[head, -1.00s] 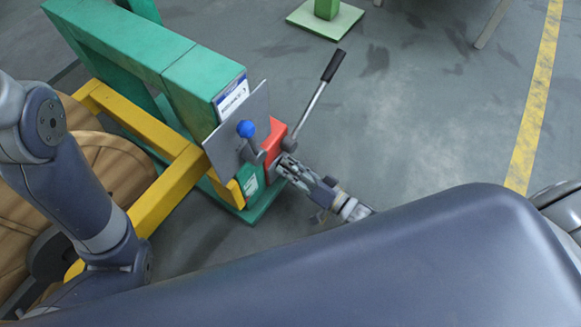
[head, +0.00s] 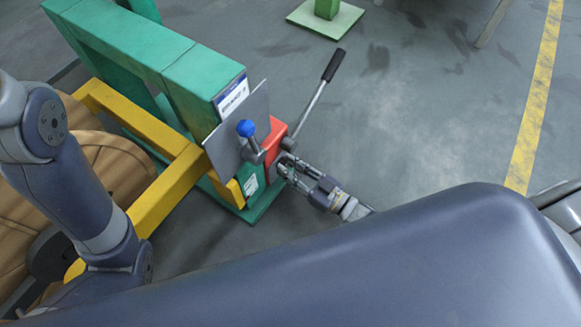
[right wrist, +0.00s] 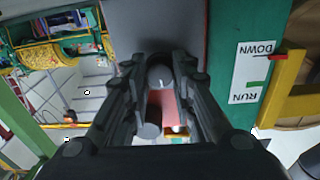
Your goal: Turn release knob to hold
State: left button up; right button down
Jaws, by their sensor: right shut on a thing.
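The release knob looks like the round grey knob (right wrist: 160,77) with a pale line on its face, seen between my right fingers in the right wrist view. It sits by a red box (head: 275,138) at the end of the green frame. My right gripper (head: 284,163) reaches the box's right side and is shut on the knob; its fingers (right wrist: 159,66) lie on either side of it. In the head view the fingers hide most of the knob. My left arm shows at the left, but its gripper is out of view.
A blue-ball lever (head: 246,128) and a long black-handled lever (head: 333,67) stand close to my right gripper. A grey plate (head: 240,130) and yellow bar (head: 165,190) are left of it. A RUN/DOWN label (right wrist: 253,72) is near.

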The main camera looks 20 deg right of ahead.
jog(key=n, duration=0.3)
jog(key=shift+n, duration=0.4)
jog(key=shift+n+y, duration=0.3)
jog(key=shift+n, duration=1.6)
jog(key=c, duration=1.3)
grip_release()
jog(key=shift+c, duration=0.2)
jog(key=shift+s, duration=0.1)
jog(key=r+v, duration=0.1)
jog(key=v, duration=1.1)
jog(key=shift+f, duration=0.45)
